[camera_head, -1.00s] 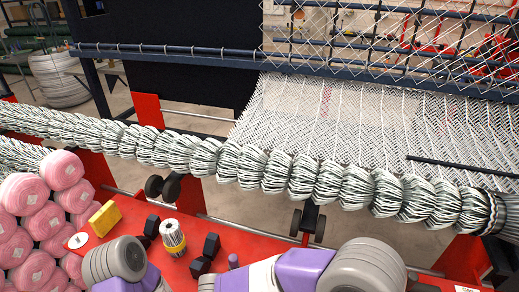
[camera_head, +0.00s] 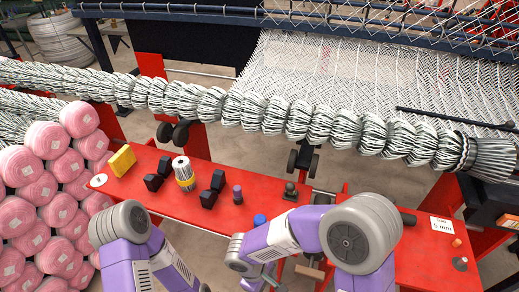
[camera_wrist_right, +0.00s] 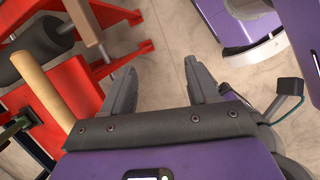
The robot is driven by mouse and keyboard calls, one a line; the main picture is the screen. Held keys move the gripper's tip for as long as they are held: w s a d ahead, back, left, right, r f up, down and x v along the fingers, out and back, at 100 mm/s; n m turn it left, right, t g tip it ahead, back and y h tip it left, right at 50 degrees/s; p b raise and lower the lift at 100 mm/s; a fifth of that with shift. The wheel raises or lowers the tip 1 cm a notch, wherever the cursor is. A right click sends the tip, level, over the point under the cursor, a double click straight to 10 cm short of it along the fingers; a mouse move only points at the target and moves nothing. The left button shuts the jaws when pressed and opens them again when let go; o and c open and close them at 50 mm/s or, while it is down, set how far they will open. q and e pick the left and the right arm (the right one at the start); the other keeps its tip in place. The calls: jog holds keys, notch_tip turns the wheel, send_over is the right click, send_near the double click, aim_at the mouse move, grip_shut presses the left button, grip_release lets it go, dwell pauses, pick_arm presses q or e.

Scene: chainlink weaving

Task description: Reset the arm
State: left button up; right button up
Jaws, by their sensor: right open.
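My right gripper (camera_wrist_right: 160,76) shows in the right wrist view with its two grey fingers apart. Nothing sits between them, and bare floor shows behind. In the head view my right arm (camera_head: 285,238), purple and grey, bends across the front of the red table, its lower end near the bottom edge. My left arm (camera_head: 125,250) stands at the lower left, in front of the pink rolls. My left gripper is outside the frame.
The red table (camera_head: 215,208) holds a yellow block (camera_head: 122,160), a striped spool (camera_head: 183,173) and black dumbbell-like pieces (camera_head: 158,174). Pink rolls (camera_head: 45,185) are stacked at left. A thick bundled net (camera_head: 240,108) spans behind the table. Red framework (camera_wrist_right: 110,60) lies left of my right gripper.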

jog(key=s+d+f+m+y, duration=0.2)
jog(key=d+f+m+y, duration=0.1)
jog(key=f+m, duration=0.4)
jog(key=s+d+f+m+y, duration=0.2)
jog(key=d+f+m+y, duration=0.2)
jog(key=f+m, duration=0.3)
jog(key=shift+s+d+f+m+t, duration=0.3)
jog(key=shift+d+f+t, duration=0.15)
jog(key=shift+f, duration=0.75)
